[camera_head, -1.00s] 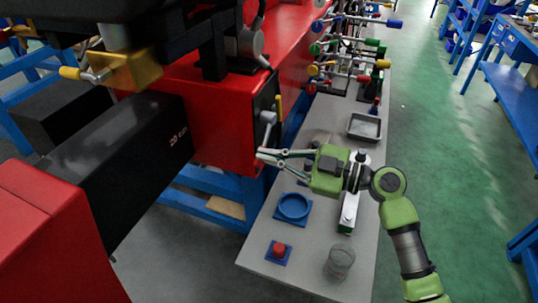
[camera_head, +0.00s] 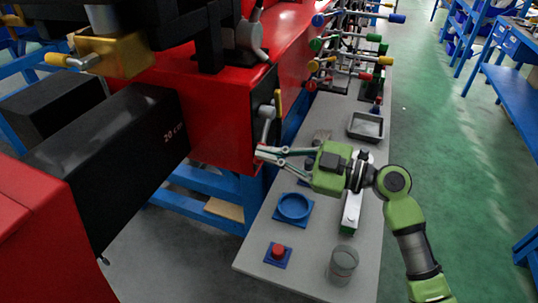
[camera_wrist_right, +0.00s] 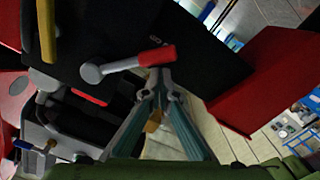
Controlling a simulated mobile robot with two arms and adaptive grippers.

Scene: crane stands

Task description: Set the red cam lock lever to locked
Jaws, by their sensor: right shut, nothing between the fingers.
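The cam lock lever (camera_head: 265,125) is on a dark plate at the end of the red machine body. In the right wrist view its grey arm runs from a round hub to a red grip (camera_wrist_right: 157,56). In the head view the lever hangs down from its hub. My right gripper (camera_head: 260,152) is shut and empty, with its fingertips just below the lever's lower end. In the wrist view the fingertips (camera_wrist_right: 158,76) lie close to the red grip; I cannot tell whether they touch. My left gripper is not in view.
A yellow handle (camera_head: 278,104) stands next to the lever. The grey table (camera_head: 310,240) below holds a blue round dish (camera_head: 294,207), a red button on a blue base (camera_head: 278,251), a clear jar (camera_head: 343,264) and a grey tray (camera_head: 367,126). A long black beam (camera_head: 120,155) lies left.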

